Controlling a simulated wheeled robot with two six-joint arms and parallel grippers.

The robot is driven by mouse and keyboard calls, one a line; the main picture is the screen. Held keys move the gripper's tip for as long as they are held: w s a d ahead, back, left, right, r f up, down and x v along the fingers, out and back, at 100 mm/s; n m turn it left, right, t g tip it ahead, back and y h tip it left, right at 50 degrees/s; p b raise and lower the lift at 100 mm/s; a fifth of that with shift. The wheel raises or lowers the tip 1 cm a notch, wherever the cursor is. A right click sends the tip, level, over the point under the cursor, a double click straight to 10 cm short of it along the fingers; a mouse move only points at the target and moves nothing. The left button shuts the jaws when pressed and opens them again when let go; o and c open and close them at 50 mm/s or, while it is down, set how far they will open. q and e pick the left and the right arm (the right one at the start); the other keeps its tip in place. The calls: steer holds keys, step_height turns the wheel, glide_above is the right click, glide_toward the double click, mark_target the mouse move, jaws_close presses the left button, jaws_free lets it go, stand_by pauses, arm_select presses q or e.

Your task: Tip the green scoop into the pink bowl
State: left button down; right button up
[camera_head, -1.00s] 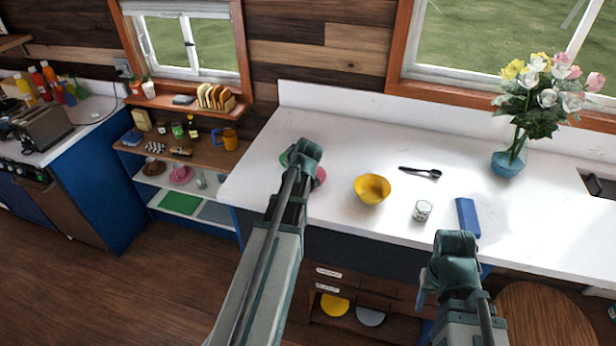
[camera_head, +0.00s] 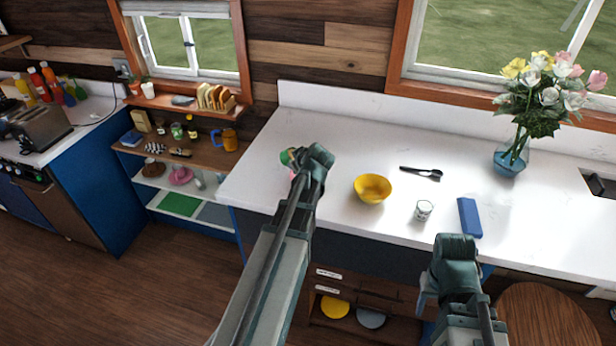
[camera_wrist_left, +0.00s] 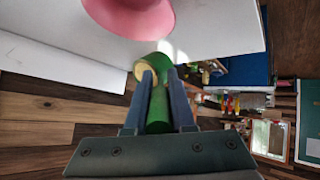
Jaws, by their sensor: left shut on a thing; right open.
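My left gripper (camera_wrist_left: 160,85) is shut on the handle of the green scoop (camera_wrist_left: 157,110). The scoop's cup shows a pale yellow inside or filling; I cannot tell which. In the head view, the scoop (camera_head: 285,157) shows just left of my left wrist, above the counter. The pink bowl (camera_wrist_left: 130,14) lies close beyond the scoop's cup in the left wrist view, cut off by the frame's top. In the head view, the pink bowl (camera_head: 292,176) is mostly hidden behind my left gripper. My right gripper (camera_head: 425,288) is open and empty in front of the counter.
A yellow bowl (camera_head: 372,188) stands right of my left gripper on the white counter (camera_head: 350,130). A black spoon (camera_head: 421,172), a small can (camera_head: 423,210), a blue block (camera_head: 469,217) and a flower vase (camera_head: 510,158) are farther right.

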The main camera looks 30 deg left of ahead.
arm_select(q)
steer(key=shift+d+f+y+b, duration=0.1)
steer(key=shift+d+y+b, duration=0.1)
steer(key=shift+y+b, duration=0.35)
steer(key=shift+f+b, duration=0.2)
steer(key=shift+b, duration=0.25)
steer(key=shift+d+f+m+y+b, duration=0.15)
steer(key=shift+f+m+y+b, duration=0.15)
steer(key=shift+b, duration=0.25)
steer(key=shift+d+f+y+b, duration=0.15)
steer(key=shift+f+y+b, duration=0.2)
steer(key=shift+b, duration=0.65)
steer(key=shift+w+d+f+m+y+b, duration=0.1)
steer(key=shift+d+f+m+y+b, duration=0.15)
steer(key=shift+m+y+b, duration=0.75)
steer(key=shift+w+d+f+t+y+b, duration=0.2)
steer(key=shift+d+f+b, duration=0.3)
steer(key=shift+b, duration=0.8)
steer(key=shift+s+d+f+t+y+b, duration=0.1)
steer(key=shift+d+f+y+b, duration=0.3)
steer(key=shift+b, duration=0.9)
steer(key=shift+d, duration=0.15)
